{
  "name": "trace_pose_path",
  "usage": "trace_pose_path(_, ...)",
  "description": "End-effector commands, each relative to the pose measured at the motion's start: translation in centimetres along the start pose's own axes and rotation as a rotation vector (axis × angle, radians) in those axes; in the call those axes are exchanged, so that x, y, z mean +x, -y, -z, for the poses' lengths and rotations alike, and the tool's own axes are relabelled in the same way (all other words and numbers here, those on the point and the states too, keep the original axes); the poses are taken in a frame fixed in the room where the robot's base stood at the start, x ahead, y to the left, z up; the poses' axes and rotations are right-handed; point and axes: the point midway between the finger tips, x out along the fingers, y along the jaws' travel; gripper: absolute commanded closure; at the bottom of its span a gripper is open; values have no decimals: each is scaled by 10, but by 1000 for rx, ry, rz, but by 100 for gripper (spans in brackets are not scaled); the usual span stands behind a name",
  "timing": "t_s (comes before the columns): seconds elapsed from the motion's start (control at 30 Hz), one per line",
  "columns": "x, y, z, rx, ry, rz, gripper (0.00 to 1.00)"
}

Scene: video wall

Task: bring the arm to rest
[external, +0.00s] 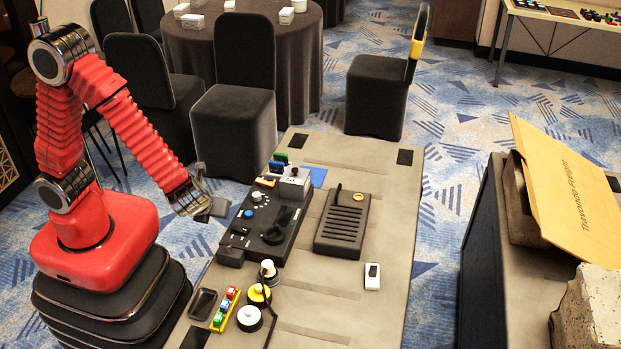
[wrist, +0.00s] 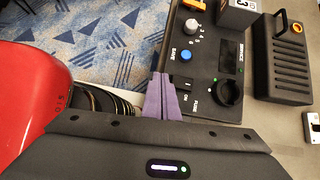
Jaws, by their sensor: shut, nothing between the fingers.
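My red arm is bent up over its base at the left in the external view, with the forearm sloping down to the right. My gripper (external: 207,208) hangs at its end, left of the black control panel (external: 262,222) and apart from it. In the wrist view, the purple fingers of my gripper (wrist: 160,92) are together with nothing between them. Their tips lie in front of the left edge of the control panel (wrist: 205,62), beside its blue knob and switch. I cannot tell the exact height of the fingers above the table.
The grey table (external: 345,290) also holds a ribbed black box (external: 342,228), a white switch (external: 372,276), round buttons (external: 249,318) and a yellow tray of coloured blocks (external: 225,309). Chairs (external: 235,120) and a round table stand behind. A second table with a cardboard sign (external: 570,190) is at right.

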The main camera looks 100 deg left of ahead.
Motion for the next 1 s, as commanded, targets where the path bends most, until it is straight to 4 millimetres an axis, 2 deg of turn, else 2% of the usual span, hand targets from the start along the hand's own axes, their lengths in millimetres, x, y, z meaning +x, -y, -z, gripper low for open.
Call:
trace_pose_path(0.2, -32, -26, 7, -413, -122, -49, 100)
trace_pose_path(0.5, -83, -51, 15, -885, -300, -113, 100)
trace_pose_path(0.7, -118, -63, 18, -1129, -425, -154, 100)
trace_pose_path(1.0, -170, -78, 19, -1396, -623, -205, 100)
